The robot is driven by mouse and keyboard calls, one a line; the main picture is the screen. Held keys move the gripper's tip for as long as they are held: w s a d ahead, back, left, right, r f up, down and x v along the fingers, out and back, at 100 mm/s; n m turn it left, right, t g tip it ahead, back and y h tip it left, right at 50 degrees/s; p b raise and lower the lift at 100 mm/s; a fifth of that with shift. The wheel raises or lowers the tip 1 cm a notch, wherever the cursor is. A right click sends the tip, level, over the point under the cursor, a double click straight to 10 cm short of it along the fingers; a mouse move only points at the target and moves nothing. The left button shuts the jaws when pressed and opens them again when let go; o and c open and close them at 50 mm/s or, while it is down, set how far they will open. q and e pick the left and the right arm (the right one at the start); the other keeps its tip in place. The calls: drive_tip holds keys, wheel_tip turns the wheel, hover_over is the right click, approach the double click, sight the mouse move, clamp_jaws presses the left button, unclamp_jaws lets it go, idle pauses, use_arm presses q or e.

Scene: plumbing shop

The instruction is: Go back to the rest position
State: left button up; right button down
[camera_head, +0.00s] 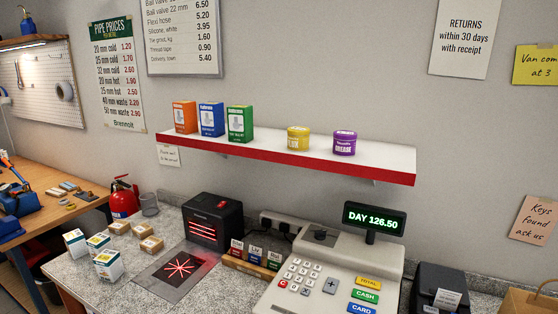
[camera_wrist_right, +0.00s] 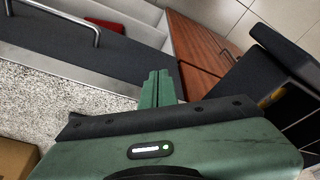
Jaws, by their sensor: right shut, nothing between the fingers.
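My right gripper (camera_wrist_right: 159,76) shows in the right wrist view, its two green fingers together with nothing between them. It is over the edge of a speckled counter, which lies to the left in that view. Neither gripper shows in the head view, and my left gripper is in no view.
The head view shows the counter (camera_head: 170,222) with a cash register (camera_head: 335,270), a black scanner (camera_head: 213,221) and small boxes. A red-edged shelf (camera_head: 290,152) hangs above. The wrist view shows a grey drawer handle (camera_wrist_right: 62,18), wooden panels (camera_wrist_right: 200,45) and a cardboard box (camera_wrist_right: 15,160).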

wheel_tip(320, 180, down, 30)
drive_tip(key=s+g+b, duration=0.1)
drive_tip(key=s+b, duration=0.2)
drive_tip(key=b, duration=0.2)
drive_tip(key=s+d+f+g+b, duration=0.1)
drive_tip(key=s+d+f+b, duration=0.2)
drive_tip(key=s+f, duration=1.3)
wheel_tip(320, 180, down, 4)
drive_tip(key=shift+r+b, duration=0.2)
drive_tip(key=shift+b, duration=0.4)
drive_tip(key=shift+d, duration=0.1)
